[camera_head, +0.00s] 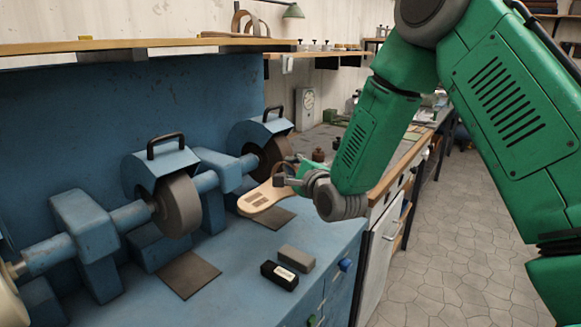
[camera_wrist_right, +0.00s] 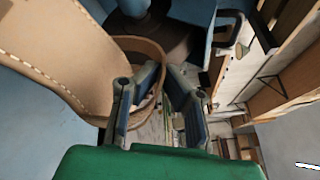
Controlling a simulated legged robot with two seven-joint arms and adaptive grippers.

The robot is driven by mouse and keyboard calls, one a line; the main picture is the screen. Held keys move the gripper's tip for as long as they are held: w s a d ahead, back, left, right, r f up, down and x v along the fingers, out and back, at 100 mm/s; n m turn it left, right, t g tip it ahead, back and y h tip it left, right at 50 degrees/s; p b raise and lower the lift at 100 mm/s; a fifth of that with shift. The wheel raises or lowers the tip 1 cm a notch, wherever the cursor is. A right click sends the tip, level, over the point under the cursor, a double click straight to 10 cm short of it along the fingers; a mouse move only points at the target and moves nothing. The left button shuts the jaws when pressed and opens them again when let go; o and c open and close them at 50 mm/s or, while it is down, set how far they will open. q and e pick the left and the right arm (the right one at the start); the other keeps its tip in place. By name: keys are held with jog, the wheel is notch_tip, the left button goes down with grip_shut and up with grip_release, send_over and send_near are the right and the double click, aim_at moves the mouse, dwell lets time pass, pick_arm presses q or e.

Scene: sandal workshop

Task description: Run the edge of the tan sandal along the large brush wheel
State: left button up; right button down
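The gripper hides part of the wheel's lower edge, so I cannot tell whether sandal and wheel touch. My left gripper is out of view.
A grey wheel (camera_head: 179,207) under a blue hood and a cream wheel (camera_head: 10,302) share the machine's shaft. A dark mat (camera_head: 188,275), a black block (camera_head: 279,275) and a grey block (camera_head: 296,258) lie on the blue bench (camera_head: 232,290). A shelf (camera_head: 150,44) runs above.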

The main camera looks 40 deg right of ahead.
jog(key=shift+d, duration=0.15)
dwell(0.4)
jog(key=shift+w+d, duration=0.15)
jog(key=shift+d, duration=0.3)
jog(key=shift+w+d+f, duration=0.15)
jog(key=shift+d, duration=0.15)
jog(key=shift+a, duration=0.1)
dwell(1.2)
jog(key=shift+w+d, duration=0.15)
jog(key=shift+d, duration=0.65)
